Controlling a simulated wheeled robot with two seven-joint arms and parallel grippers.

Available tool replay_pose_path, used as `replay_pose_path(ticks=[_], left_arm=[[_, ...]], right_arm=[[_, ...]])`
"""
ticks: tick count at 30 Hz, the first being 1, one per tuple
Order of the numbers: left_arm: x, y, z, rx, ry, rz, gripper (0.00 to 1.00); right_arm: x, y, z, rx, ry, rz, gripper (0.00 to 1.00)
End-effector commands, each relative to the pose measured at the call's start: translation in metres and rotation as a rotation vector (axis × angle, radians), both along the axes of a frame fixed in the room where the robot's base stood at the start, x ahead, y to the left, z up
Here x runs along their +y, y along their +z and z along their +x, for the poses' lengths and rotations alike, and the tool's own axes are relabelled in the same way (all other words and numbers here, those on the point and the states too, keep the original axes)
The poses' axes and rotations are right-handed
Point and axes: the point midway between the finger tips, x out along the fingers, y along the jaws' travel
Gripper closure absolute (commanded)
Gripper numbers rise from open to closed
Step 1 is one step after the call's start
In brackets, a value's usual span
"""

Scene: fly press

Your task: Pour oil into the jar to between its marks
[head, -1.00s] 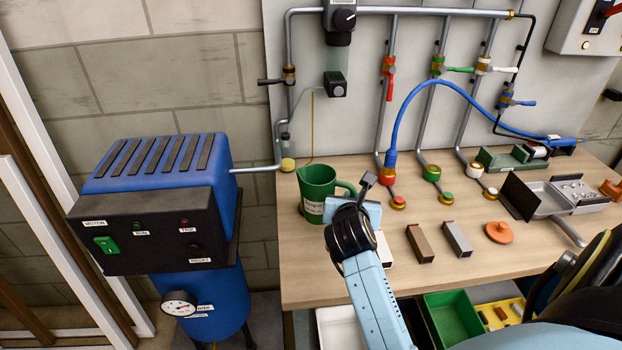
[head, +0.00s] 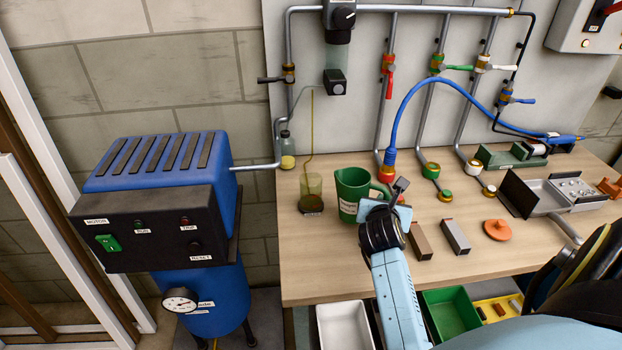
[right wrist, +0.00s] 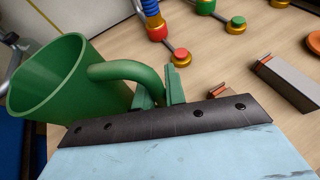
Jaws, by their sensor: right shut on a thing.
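My right gripper (head: 386,203) is shut on the handle of a green jug (head: 350,187). The jug is roughly upright with a pale label on its side. In the right wrist view the jug (right wrist: 45,85) shows its open mouth, and the gripper (right wrist: 158,95) closes on its handle; I see no liquid inside. The clear jar (head: 314,185) stands on the bench just left of the jug, apart from it. It has a greenish-brown tint and a dark label low down. Its marks and oil level are too small to read. My left gripper is not in view.
A thin yellow tube (head: 312,125) hangs down to the jar. A small bottle (head: 287,150) with yellowish contents is behind left. Pipes with valves rise behind the bench. A brown block (head: 419,243), a grey block (head: 455,237) and an orange knob (head: 497,230) lie right.

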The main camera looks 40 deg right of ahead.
Motion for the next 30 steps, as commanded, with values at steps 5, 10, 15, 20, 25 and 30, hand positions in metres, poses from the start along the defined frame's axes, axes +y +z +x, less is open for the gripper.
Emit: replay_pose_path(ticks=[5,10,15,20,25,30], left_arm=[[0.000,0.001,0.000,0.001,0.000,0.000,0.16],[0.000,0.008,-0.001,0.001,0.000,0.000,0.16],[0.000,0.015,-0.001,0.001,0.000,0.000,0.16],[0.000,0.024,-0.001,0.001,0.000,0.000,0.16],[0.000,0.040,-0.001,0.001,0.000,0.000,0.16],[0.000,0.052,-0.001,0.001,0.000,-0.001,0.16]], right_arm=[[0.002,0.004,0.005,0.069,0.001,-0.038,1.00],[0.005,0.014,0.011,0.166,0.001,-0.087,1.00],[0.008,0.025,0.018,0.267,0.000,-0.136,1.00],[0.012,0.041,0.027,0.359,0.001,-0.182,1.00],[0.017,0.065,0.037,0.455,0.000,-0.229,1.00],[0.022,0.083,0.045,0.532,0.000,-0.266,1.00]])
